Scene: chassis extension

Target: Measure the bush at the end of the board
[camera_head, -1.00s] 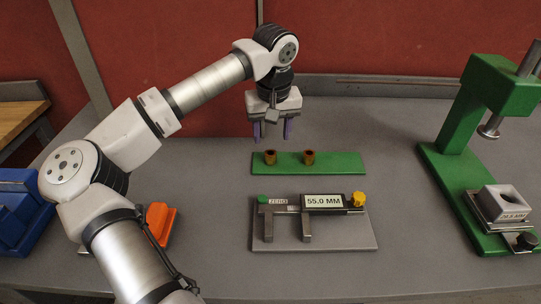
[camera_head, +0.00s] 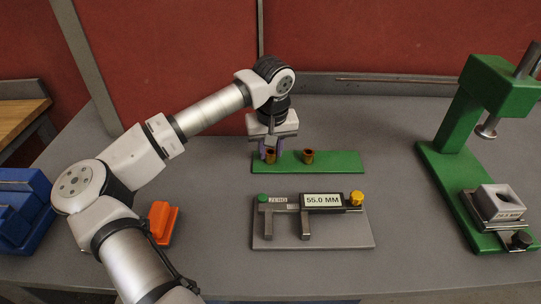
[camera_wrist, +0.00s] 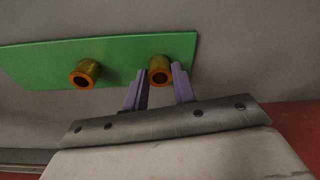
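Two copper-coloured hollow bushes stand upright on a green board (camera_head: 338,163). One bush (camera_head: 270,157) is at the board's left end; the other (camera_head: 308,157) is nearer its middle. My gripper (camera_head: 269,153) is lowered over the left-end bush with its purple fingers open, one on either side. In the wrist view, this bush (camera_wrist: 160,69) sits between the fingertips (camera_wrist: 160,80), with no clear grip on it; the second bush (camera_wrist: 85,73) is clear to the left. A caliper (camera_head: 292,208) lies in front of the board, its jaws apart and its display reading 55.0 MM.
The caliper rests on a grey plate (camera_head: 345,238) and has a yellow knob (camera_head: 356,198) and a green button (camera_head: 262,198). A green press (camera_head: 452,150) with a grey block (camera_head: 500,201) stands at right. Orange (camera_head: 163,221) and blue (camera_head: 22,215) items lie left.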

